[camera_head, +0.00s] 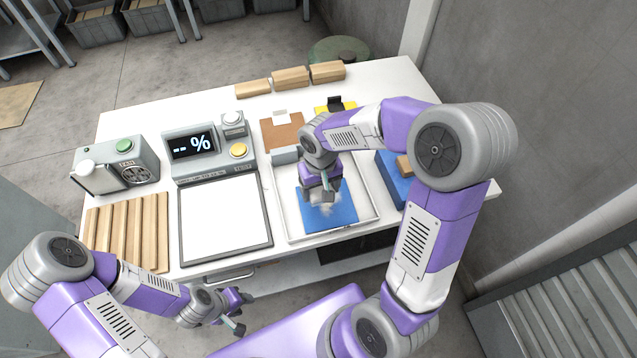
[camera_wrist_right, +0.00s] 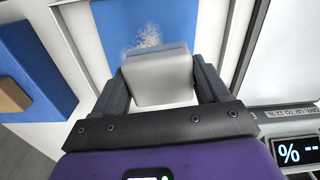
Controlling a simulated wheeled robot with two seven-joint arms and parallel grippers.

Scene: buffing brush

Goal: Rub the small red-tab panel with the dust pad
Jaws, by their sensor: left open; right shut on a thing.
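A blue panel (camera_head: 340,213) lies in a white shallow tray (camera_head: 372,217) right of the table's middle. It also shows in the right wrist view (camera_wrist_right: 185,20), with a pale dusty patch on it. No red tab shows on it. My right gripper (camera_wrist_right: 160,85) is shut on a pale grey block-shaped dust pad (camera_wrist_right: 160,78) over the panel, beside the dusty patch. I cannot tell whether the pad touches the panel. My left gripper (camera_head: 243,313) is open and empty, low in front of the table's front edge.
A display unit (camera_head: 210,150) with a white plate (camera_head: 222,220), wooden slats (camera_head: 128,230) and a grey machine (camera_head: 117,165) stand to the left. A blue block (camera_head: 390,170) with a wooden piece is right of the tray. Wooden blocks (camera_head: 290,78) lie at the back.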

